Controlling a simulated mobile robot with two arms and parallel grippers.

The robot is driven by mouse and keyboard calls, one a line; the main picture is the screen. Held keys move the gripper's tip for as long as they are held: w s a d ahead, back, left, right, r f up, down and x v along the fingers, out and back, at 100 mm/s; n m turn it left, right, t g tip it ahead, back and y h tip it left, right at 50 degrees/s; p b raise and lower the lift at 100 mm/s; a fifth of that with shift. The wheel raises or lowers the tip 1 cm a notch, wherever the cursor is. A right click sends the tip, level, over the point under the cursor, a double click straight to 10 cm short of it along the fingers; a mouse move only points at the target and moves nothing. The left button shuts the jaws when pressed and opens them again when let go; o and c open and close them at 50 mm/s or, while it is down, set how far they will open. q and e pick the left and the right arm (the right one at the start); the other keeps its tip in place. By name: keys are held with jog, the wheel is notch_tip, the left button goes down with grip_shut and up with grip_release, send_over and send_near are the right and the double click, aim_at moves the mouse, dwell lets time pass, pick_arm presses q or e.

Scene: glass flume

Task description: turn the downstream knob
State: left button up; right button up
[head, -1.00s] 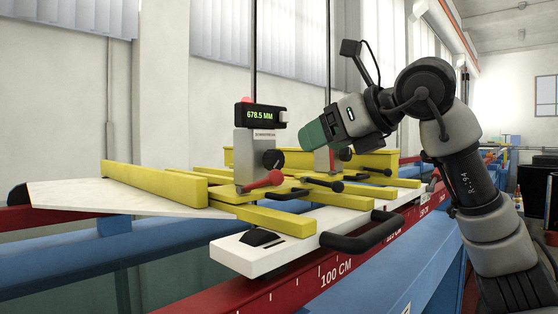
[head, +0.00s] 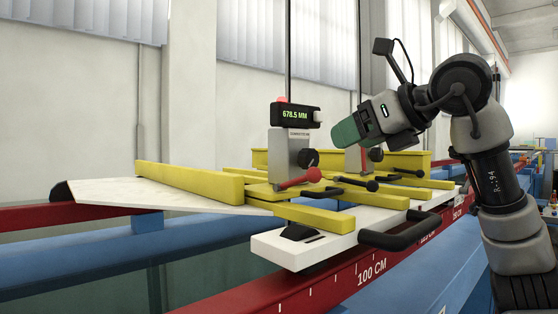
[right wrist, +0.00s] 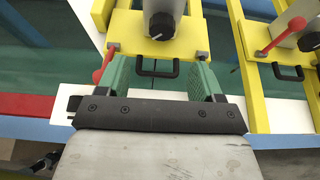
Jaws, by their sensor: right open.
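Two gauge posts stand on yellow bars over the flume rail. The nearer post (head: 289,147) carries a display reading 678.5 MM and a black knob (head: 308,158). A second black knob (head: 375,154) is on the farther post, which is partly behind my right gripper (head: 352,130). In the right wrist view one black knob (right wrist: 162,26) lies ahead, between the lines of the fingers, and another knob (right wrist: 311,40) is at the right edge. My right gripper (right wrist: 159,65) is open and empty, apart from both knobs. I cannot tell which knob is the downstream one. My left gripper is out of view.
Red-and-black levers (head: 300,178) and black handles (head: 397,235) stick out around the yellow bars and white plate (head: 310,250). A red rail (head: 350,275) with a centimetre scale runs below. Vertical rods rise from the posts.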

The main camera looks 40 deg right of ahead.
aim_at(313, 159)
jog(key=p+x, duration=0.2)
jog(key=x, duration=0.7)
jog(key=shift+w+d, duration=0.15)
jog(key=shift+w, duration=0.05)
jog(key=shift+w+f+p, duration=0.3)
jog(key=shift+w, duration=0.15)
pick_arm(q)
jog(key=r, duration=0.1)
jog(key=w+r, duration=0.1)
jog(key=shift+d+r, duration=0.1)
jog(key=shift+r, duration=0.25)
pick_arm(e)
jog(key=c, duration=0.9)
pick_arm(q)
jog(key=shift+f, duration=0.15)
pick_arm(e)
jog(key=shift+c, duration=0.2)
